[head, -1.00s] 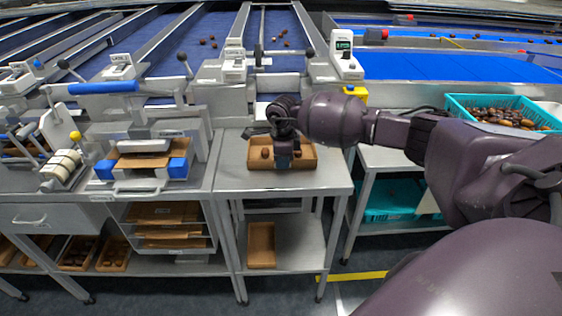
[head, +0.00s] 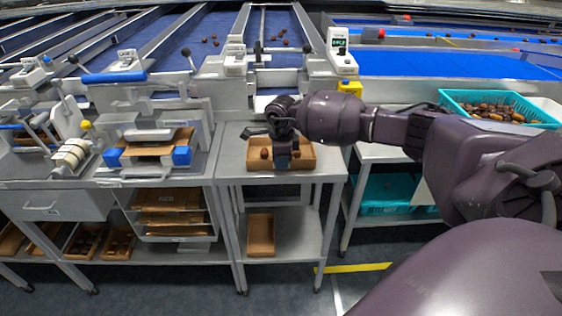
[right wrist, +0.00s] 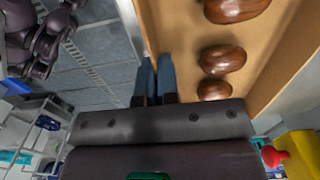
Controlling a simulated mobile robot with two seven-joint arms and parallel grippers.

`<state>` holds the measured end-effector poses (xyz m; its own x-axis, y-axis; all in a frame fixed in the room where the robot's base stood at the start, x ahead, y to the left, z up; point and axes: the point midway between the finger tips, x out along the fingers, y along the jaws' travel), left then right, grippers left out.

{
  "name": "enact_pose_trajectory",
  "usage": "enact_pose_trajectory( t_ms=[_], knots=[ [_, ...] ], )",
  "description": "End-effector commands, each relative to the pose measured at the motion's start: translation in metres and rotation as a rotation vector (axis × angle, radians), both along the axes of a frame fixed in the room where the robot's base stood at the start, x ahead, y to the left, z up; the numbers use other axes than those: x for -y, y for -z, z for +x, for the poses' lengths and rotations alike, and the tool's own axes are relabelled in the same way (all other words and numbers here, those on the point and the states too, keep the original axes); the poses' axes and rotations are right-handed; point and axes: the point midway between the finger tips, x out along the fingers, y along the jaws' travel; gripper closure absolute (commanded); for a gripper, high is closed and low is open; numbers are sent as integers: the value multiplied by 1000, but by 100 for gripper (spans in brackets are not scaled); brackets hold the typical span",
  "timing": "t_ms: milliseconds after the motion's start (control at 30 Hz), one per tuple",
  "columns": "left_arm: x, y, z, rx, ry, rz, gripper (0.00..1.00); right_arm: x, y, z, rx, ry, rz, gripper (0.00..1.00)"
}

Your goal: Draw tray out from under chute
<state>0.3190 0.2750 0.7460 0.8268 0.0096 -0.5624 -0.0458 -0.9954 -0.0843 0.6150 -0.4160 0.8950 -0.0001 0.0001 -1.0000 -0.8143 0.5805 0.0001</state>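The shallow brown tray (head: 306,160) sits on the metal stand (head: 232,165) in front of the chute (head: 268,101). Several dark dates lie in it; three show in the right wrist view, where the tray's floor (right wrist: 185,30) is seen close up. My right gripper (head: 283,160) reaches down at the tray's near side. In the right wrist view its two fingers (right wrist: 155,78) are close together on the tray's wall, with the wall's edge between them. My arm and hand hide part of the tray in the head view.
Another brown tray (head: 260,235) lies on the stand's lower shelf. A teal crate of dates (head: 447,99) stands at the right, and a press with blue clamps (head: 181,156) at the left. The stand's top is bare around the tray.

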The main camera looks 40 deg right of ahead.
Motion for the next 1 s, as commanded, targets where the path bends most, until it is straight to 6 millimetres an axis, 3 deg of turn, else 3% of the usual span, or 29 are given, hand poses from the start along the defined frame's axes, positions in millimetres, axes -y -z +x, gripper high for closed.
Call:
enact_pose_trajectory(
  t_ms=[67, 300, 667, 1000],
  knots=[
    [0, 0, 0, 0, 0, 0, 57, 0, 0, 0, 1, 0, -1, 100],
    [0, 0, 0, 0, 0, 0, 57, 0, 0, 0, 0, 0, 0, 68],
    [0, 0, -3, -4, -2, 0, 57, 0, -7, 0, 2, 0, 0, 68],
    [-1, -3, -3, -2, -3, 0, 57, 0, -64, 1, 5, -1, -1, 68]
  ],
)
